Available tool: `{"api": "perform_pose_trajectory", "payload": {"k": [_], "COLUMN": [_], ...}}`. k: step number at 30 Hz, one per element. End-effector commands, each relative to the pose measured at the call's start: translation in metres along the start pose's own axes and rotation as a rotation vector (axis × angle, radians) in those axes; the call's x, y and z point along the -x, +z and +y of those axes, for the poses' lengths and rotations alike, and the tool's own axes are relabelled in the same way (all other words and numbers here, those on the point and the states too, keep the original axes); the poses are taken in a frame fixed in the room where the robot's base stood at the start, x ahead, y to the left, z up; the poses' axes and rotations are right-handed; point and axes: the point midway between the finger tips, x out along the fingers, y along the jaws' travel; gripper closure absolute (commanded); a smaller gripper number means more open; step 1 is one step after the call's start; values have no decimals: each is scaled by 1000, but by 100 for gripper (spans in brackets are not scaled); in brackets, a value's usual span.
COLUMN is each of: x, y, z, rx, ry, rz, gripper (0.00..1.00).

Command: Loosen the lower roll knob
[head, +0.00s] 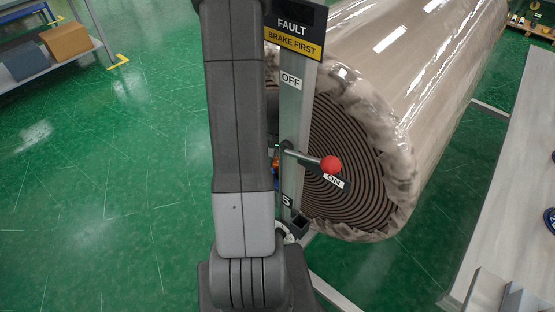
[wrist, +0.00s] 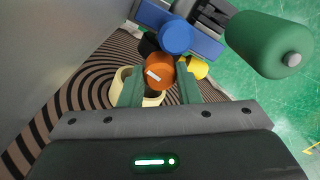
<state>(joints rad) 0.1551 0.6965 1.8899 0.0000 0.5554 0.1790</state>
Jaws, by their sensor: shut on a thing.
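An orange knob (wrist: 160,72) with a short white mark on its face sits between the two green fingers of my gripper (wrist: 159,88) in the wrist view. The fingers are shut on its sides. A blue knob (wrist: 176,37) stands just beyond it, and a small yellow part (wrist: 195,69) lies to its right. No label shows which is the lower roll knob; the one in my grip is orange. In the head view my arm hides my gripper and most of the knobs.
A large wrapped roll (head: 430,70) lies behind a post with a FAULT / BRAKE FIRST sign (head: 294,30). A red-balled lever (head: 331,164) points to ON. A green cylinder (wrist: 268,45) is close on the right in the wrist view. Green floor is open at left.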

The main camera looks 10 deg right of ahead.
Motion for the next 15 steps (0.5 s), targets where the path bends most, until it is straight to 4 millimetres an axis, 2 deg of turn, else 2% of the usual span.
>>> {"api": "perform_pose_trajectory", "payload": {"k": [2, 3, 5, 6, 15], "x": [0, 0, 0, 0, 2], "y": [0, 0, 0, 0, 0], "z": [0, 0, 0, 0, 0], "rx": [0, -1, -1, -1, -1], "ry": [0, 0, 0, 0, 0], "rz": [1, 1, 1, 1, 1], "gripper": [93, 62, 51, 48, 48]}}
